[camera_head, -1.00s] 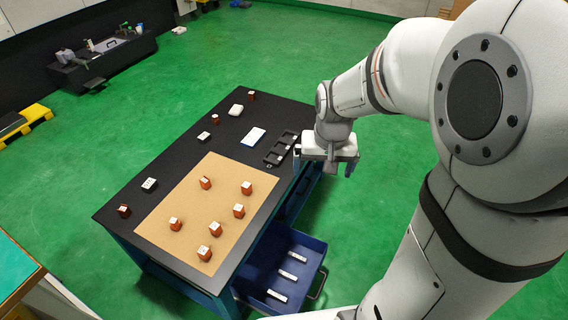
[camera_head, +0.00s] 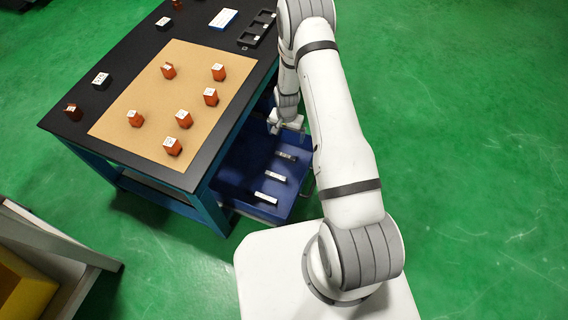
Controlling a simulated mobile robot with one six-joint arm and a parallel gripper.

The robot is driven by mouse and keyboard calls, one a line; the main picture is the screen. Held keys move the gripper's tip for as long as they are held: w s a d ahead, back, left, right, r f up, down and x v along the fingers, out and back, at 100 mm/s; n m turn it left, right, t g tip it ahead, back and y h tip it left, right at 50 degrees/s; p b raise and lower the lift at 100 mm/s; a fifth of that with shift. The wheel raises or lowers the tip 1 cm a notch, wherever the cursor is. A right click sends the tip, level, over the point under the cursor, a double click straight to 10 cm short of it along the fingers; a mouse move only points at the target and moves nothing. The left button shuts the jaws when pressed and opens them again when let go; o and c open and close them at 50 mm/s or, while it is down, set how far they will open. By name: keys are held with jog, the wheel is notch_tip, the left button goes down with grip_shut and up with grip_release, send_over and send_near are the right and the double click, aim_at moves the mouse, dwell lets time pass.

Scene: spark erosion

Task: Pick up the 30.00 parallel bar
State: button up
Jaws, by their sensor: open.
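Several light metal bars lie in the open blue drawer (camera_head: 236,181) below the table: a far bar (camera_head: 286,156), a middle bar (camera_head: 275,176) and a near bar (camera_head: 265,198). The far bar looks darker, partly in shade. Their markings are too small to read, so I cannot tell which is the 30.00 parallel bar. My gripper (camera_head: 286,127) is open and empty, at the drawer's far end, beyond the far bar in the picture.
The black table (camera_head: 215,130) stands left of the drawer, with a tan mat (camera_head: 150,100) holding several red-brown blocks. A black tray (camera_head: 257,29) and a blue-and-white box (camera_head: 223,19) stand at its back. Green floor is clear to the right.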

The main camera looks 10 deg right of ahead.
jog(key=b, duration=0.2)
send_over(285, 155)
jog(key=f, duration=0.8)
jog(key=shift+s+d+f, duration=0.2)
jog(key=shift+f, duration=0.1)
jog(key=f+b, duration=0.1)
jog(key=f, duration=0.1)
jog(key=f+b, duration=0.1)
jog(key=f, duration=0.2)
jog(key=shift+w+a+f+b, duration=0.15)
jog(key=shift+w+f+b, duration=0.15)
jog(key=shift+b, duration=0.1)
jog(key=shift+c, duration=0.2)
jog(key=shift+r, duration=0.1)
jog(key=c, duration=1.1)
